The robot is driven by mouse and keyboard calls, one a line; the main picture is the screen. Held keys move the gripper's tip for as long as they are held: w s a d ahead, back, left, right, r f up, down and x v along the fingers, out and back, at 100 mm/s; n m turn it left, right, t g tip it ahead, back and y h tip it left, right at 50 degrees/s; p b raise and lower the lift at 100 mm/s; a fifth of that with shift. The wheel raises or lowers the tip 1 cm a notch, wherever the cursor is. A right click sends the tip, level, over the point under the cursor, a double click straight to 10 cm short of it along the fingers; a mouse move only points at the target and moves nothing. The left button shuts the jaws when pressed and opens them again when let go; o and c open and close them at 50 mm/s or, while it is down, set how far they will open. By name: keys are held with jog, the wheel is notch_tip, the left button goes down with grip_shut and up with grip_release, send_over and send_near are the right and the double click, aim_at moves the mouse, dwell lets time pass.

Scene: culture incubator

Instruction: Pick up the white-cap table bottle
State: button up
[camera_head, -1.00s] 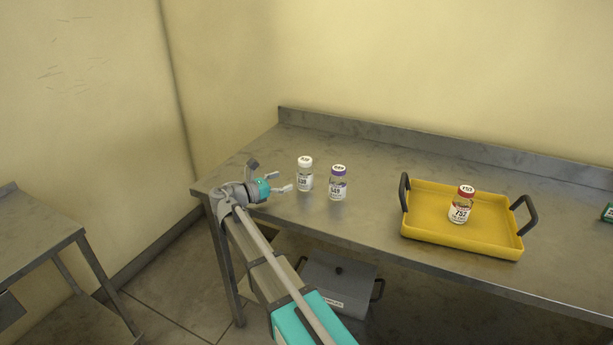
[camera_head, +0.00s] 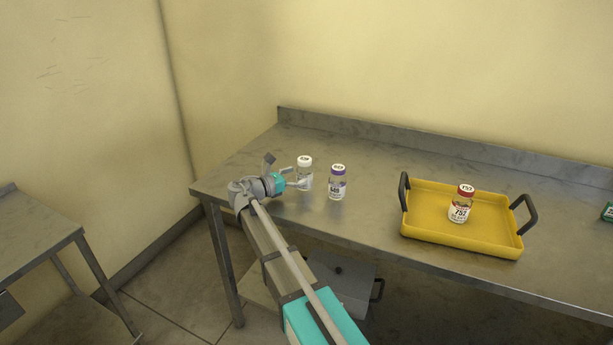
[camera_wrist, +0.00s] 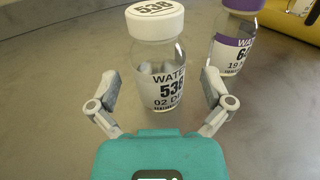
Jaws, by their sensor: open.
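The white-cap bottle (camera_head: 305,172) stands upright on the metal table, near its left end. In the wrist view the bottle (camera_wrist: 157,60) has a label reading WATER and 538. My gripper (camera_head: 297,178) is open at the bottle's near left side in the head view. In the wrist view my gripper (camera_wrist: 160,85) has one finger on either side of the bottle's lower part, with a gap visible at least on the left. Whether the right finger touches the glass I cannot tell.
A purple-cap bottle (camera_head: 337,183) stands close to the right of the white-cap one; it also shows in the wrist view (camera_wrist: 232,45). A yellow tray (camera_head: 420,230) with black handles holds a red-cap bottle (camera_head: 461,204). The table (camera_head: 375,215) between is clear.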

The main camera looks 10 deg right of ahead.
aim_at(299, 167)
jog(key=shift+x, duration=1.5)
jog(key=shift+a, duration=0.1)
jog(key=c, duration=1.1)
jog(key=shift+c, duration=0.2)
notch_tip(299, 167, up, 3)
jog(key=p, duration=0.2)
jog(key=shift+f+p, duration=0.25)
jog(key=shift+p, duration=0.1)
jog(key=s+a+r+p, duration=0.2)
jog(key=s+r+p, duration=0.8)
jog(key=s, duration=0.3)
jog(key=shift+s+a+r, duration=0.2)
jog(key=shift+s+a, duration=0.05)
jog(key=shift+s, duration=0.1)
